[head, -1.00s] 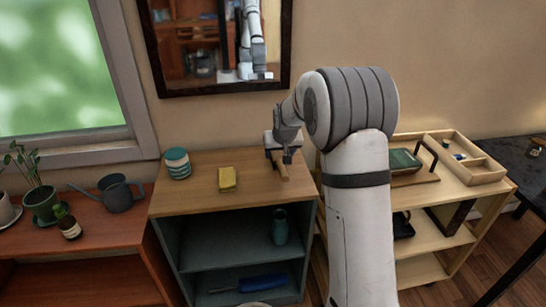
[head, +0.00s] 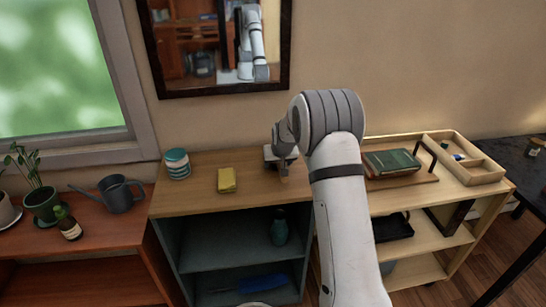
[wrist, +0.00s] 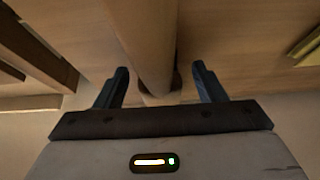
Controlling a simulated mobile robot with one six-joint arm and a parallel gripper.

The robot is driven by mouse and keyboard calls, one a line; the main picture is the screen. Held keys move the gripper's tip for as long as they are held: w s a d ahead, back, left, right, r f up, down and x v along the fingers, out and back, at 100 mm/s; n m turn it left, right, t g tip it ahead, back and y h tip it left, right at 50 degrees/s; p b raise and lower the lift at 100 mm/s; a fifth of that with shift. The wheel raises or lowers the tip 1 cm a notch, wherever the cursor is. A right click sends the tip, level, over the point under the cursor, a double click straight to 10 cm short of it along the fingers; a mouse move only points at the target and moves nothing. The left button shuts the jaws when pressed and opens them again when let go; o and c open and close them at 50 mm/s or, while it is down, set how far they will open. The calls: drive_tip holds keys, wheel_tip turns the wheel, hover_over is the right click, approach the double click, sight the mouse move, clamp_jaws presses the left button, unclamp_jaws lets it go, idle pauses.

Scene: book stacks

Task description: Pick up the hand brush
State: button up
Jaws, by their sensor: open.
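A long, rounded wooden piece (wrist: 148,40), which looks like the hand brush's handle, runs between my fingers in the wrist view. A dark part shows beside its near end; bristles cannot be made out. In the head view my gripper (head: 281,163) is low over the right part of the wooden cabinet top and hides most of this piece. My gripper (wrist: 160,82) is open in the wrist view, with one blue-grey finger on each side of the handle and gaps showing. I cannot tell how high above the top the fingertips are.
A yellow sponge (head: 227,180) and a striped jar (head: 177,163) stand left on the cabinet top (head: 200,201). A teal vase (head: 279,228) and a blue-handled tool (head: 262,283) are on the shelves below. A cart (head: 455,185) with a green book (head: 391,162) stands right.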

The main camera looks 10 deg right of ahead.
drive_tip(key=shift+c, duration=0.4)
drive_tip(key=c, duration=1.2)
wheel_tip(320, 180, up, 10)
drive_tip(key=shift+r, duration=0.1)
drive_tip(key=shift+c, duration=0.2)
